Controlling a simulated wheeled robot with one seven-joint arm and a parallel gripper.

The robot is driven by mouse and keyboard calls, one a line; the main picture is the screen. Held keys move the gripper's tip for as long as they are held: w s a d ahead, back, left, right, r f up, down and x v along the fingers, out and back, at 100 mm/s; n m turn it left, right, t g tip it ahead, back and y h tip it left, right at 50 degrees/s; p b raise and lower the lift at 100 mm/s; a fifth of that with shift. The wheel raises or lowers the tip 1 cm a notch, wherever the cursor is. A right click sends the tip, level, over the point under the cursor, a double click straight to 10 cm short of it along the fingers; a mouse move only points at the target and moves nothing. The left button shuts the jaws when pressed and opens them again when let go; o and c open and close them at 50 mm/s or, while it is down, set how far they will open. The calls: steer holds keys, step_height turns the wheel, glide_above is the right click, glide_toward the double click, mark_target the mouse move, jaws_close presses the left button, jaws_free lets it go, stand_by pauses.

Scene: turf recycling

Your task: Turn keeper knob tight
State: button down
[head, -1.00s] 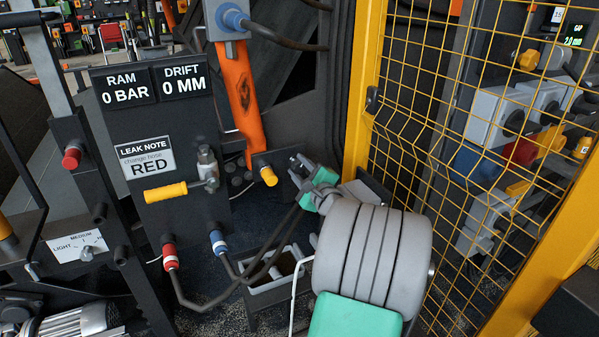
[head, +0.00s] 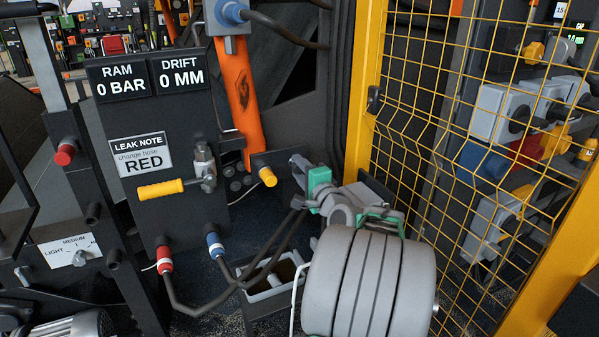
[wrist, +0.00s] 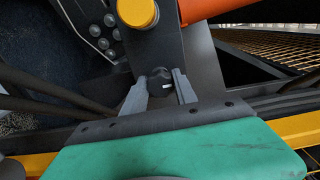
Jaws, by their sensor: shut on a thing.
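The keeper knob (wrist: 160,82) is a small black knob with a white mark, on a dark bracket below a yellow-capped pin in the wrist view. My gripper (wrist: 165,88) has its two grey fingers closed on either side of the knob. In the head view, my gripper (head: 298,164) is at the dark bracket at the foot of the orange ram (head: 240,95), just right of the yellow-capped pin (head: 267,177). The knob itself is hidden there by the fingers.
A dark panel with a yellow-handled valve (head: 162,189) stands left of my gripper. Hoses (head: 262,265) run low in front, over a grey bin (head: 270,291). A yellow mesh guard (head: 440,130) stands close on the right.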

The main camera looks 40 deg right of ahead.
stand_by(0.3)
steer(key=c, duration=1)
jaws_free()
steer(key=shift+o, duration=0.2)
steer(key=v, duration=0.7)
steer(key=shift+s, duration=0.4)
steer(key=shift+a, duration=0.2)
